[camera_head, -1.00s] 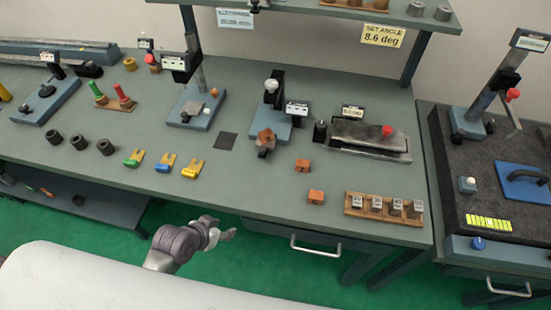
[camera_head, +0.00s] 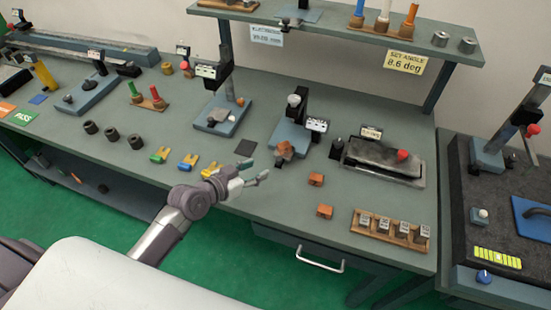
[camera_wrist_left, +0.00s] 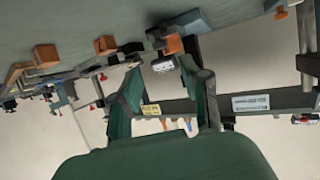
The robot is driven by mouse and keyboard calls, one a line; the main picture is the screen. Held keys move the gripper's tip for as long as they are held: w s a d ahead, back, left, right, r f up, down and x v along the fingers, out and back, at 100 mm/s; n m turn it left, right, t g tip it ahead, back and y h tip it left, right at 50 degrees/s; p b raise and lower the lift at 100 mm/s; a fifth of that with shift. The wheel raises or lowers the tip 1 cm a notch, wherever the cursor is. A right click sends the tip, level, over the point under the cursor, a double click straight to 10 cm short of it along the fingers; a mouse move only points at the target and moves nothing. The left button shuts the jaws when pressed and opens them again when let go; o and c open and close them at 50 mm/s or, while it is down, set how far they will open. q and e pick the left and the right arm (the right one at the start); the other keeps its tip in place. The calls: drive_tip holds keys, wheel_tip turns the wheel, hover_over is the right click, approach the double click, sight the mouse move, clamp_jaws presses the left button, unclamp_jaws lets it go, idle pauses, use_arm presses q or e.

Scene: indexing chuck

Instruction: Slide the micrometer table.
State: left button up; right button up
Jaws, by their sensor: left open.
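No label I can read names the micrometer table. A low grey slide unit (camera_head: 384,158) with a dark plate and a red knob (camera_head: 402,155) sits at the right of the bench; it may be this. Left of it stands a blue-based fixture (camera_head: 292,134) with a black column, a white knob and a copper-coloured block. My left gripper (camera_head: 262,177) is open and empty near the bench's front edge, left of and nearer than both. The left wrist view shows its two fingers spread (camera_wrist_left: 163,82). My right gripper is out of view.
Two orange blocks (camera_head: 316,179) and a wooden rack of metal blocks (camera_head: 391,228) lie right of my gripper. Coloured forked pieces (camera_head: 184,162) lie to its left. A shelf (camera_head: 345,28) overhangs the back. The bench front between blocks and gripper is clear.

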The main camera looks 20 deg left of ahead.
sight(278, 159)
use_arm(q)
drive_tip(key=p+x, duration=0.1)
drive_tip(key=x, duration=0.8)
drive_tip(key=shift+w+f, duration=0.15)
clamp_jaws()
